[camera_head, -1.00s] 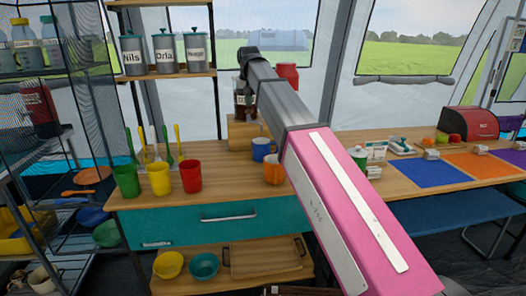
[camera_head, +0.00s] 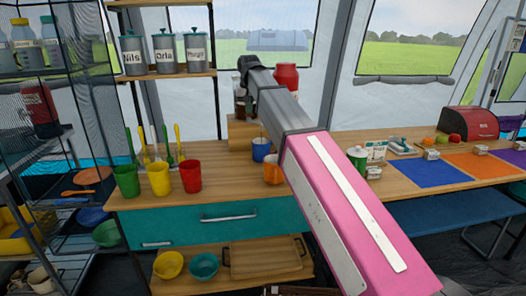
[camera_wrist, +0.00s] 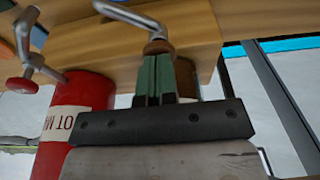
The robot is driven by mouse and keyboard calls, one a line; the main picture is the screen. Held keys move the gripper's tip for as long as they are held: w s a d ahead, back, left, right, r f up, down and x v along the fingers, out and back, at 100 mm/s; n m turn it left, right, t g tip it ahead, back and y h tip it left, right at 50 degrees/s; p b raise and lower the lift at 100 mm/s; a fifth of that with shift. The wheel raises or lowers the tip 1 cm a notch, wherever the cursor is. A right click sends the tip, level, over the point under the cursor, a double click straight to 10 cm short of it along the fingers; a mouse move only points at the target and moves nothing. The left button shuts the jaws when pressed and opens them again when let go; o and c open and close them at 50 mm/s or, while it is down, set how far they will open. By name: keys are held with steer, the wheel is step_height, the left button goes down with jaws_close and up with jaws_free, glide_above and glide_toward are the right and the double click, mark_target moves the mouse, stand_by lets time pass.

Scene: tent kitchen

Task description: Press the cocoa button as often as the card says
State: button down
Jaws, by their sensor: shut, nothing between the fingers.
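My gripper (camera_wrist: 157,82) shows in the wrist view with its green fingers shut and nothing between them. Beside the fingers is a red container (camera_wrist: 75,110) with a partly readable white label, "OT M". A metal spout (camera_wrist: 135,18) lies just past the fingertips, and another tap with a red knob (camera_wrist: 22,84) is at the left. In the head view the red container (camera_head: 286,77) stands behind my arm, above a wooden stand (camera_head: 242,132). My fingers are hidden there. I cannot make out the cocoa button or the card's count.
Orange (camera_head: 272,172) and blue (camera_head: 261,150) mugs stand close beside my arm. Green, yellow and red cups (camera_head: 190,176) stand on the left of the counter. Lettered canisters (camera_head: 165,54) fill the shelf above. A blue mat (camera_head: 425,173) lies at the right.

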stand_by(0.3)
steer(key=shift+r, duration=1.6)
step_height(320, 180, up, 6)
stand_by(0.4)
steer(key=shift+s, duration=0.1)
